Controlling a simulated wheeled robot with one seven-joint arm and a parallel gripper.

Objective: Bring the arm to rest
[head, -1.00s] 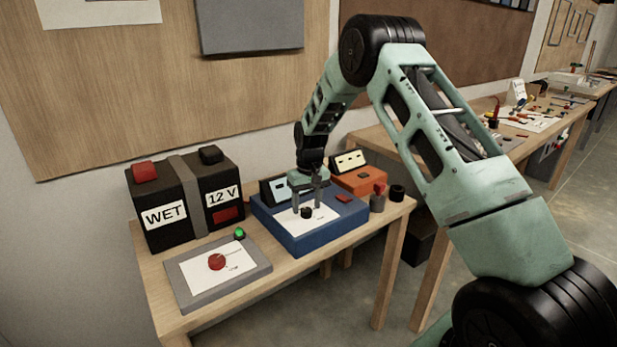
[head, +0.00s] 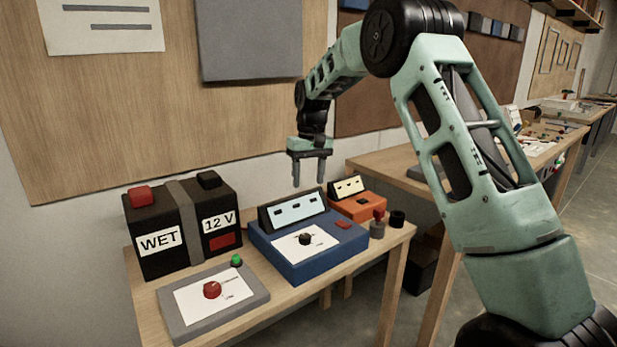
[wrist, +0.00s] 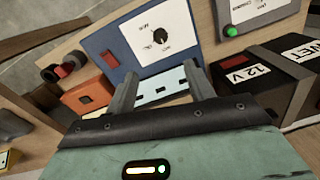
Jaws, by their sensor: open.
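My gripper (head: 309,172) is open and empty. It hangs in the air above the back edge of the blue box (head: 318,262), clear of it. The box has a black knob (head: 305,239) on a white plate and a pale slanted panel (head: 297,208) at its back. In the wrist view my two fingers (wrist: 163,88) are spread apart, with the pale panel showing between them and the black knob (wrist: 160,36) beyond. My arm reaches in from the right, bent at a high elbow.
A black battery box (head: 160,232) marked WET and 12 V stands left on the wooden table (head: 143,275). A grey panel (head: 238,296) with a red knob and green light lies in front. An orange box (head: 358,205) and small posts stand right. Another bench is behind my arm.

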